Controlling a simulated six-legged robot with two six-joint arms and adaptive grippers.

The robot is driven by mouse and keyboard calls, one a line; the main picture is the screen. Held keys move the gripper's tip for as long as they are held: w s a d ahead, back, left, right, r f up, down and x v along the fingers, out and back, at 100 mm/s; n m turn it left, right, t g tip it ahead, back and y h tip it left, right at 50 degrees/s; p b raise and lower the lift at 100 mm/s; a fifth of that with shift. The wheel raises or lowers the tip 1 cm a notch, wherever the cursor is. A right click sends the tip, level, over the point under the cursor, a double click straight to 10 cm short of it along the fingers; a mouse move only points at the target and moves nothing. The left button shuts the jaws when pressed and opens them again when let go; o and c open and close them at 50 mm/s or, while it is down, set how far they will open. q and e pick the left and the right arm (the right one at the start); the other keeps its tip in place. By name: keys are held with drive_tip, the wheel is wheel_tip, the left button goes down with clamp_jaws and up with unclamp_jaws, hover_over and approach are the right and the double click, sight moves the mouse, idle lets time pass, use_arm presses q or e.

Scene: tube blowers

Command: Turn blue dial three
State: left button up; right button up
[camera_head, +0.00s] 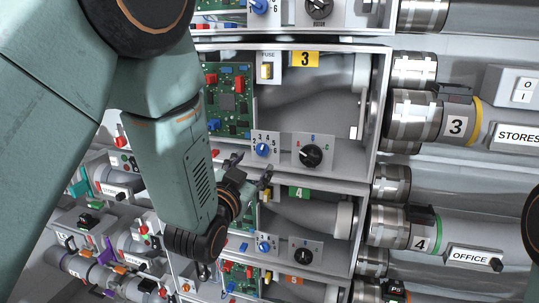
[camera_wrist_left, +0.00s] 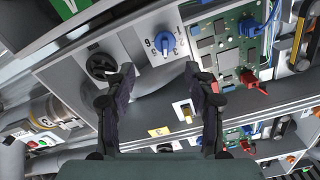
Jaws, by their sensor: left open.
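The blue dial of unit three (camera_head: 263,149) sits on a white numbered plate in the open box with the yellow 3 label (camera_head: 305,59). A black lettered dial (camera_head: 311,155) is to its right. My left gripper (camera_head: 253,168) is open and empty, just below and to the left of the blue dial. In the left wrist view, the blue dial (camera_wrist_left: 168,44) shows beyond the gap between the open fingertips (camera_wrist_left: 159,72), apart from them. The black dial (camera_wrist_left: 101,66) shows beside the left finger. My right gripper is not in view.
A green circuit board (camera_head: 228,95) and fuse (camera_head: 266,71) sit in the same box. Below is unit four with its green label (camera_head: 299,192), blue dial (camera_head: 264,246) and black dial (camera_head: 305,255). Metal pipes (camera_head: 415,117) run along the right. Box walls border the dials.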

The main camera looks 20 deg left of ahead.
sight(262, 152)
use_arm(q)
drive_tip(key=w, duration=0.1)
drive_tip(key=w+a, duration=0.1)
drive_tip(key=w, duration=0.2)
drive_tip(key=shift+a+f+p, duration=0.1)
drive_tip(key=shift+a+p, duration=0.2)
drive_tip(key=shift+a, duration=0.05)
drive_tip(key=w, duration=0.1)
drive_tip(key=w+d, duration=0.1)
drive_tip(key=w, duration=0.1)
drive_tip(key=shift+w+d, duration=0.2)
drive_tip(key=shift+w, duration=0.05)
drive_tip(key=shift+s+a, duration=0.15)
drive_tip(key=shift+a, duration=0.35)
drive_tip(key=shift+d, duration=0.1)
drive_tip(key=shift+w+d+f, duration=0.15)
drive_tip(key=shift+w+d, duration=0.2)
drive_tip(key=shift+w, duration=0.05)
drive_tip(key=shift+c, duration=2.1)
drive_tip(key=shift+s+a, duration=0.3)
drive_tip(key=c, duration=0.4)
drive_tip(key=shift+d, duration=0.2)
clamp_jaws()
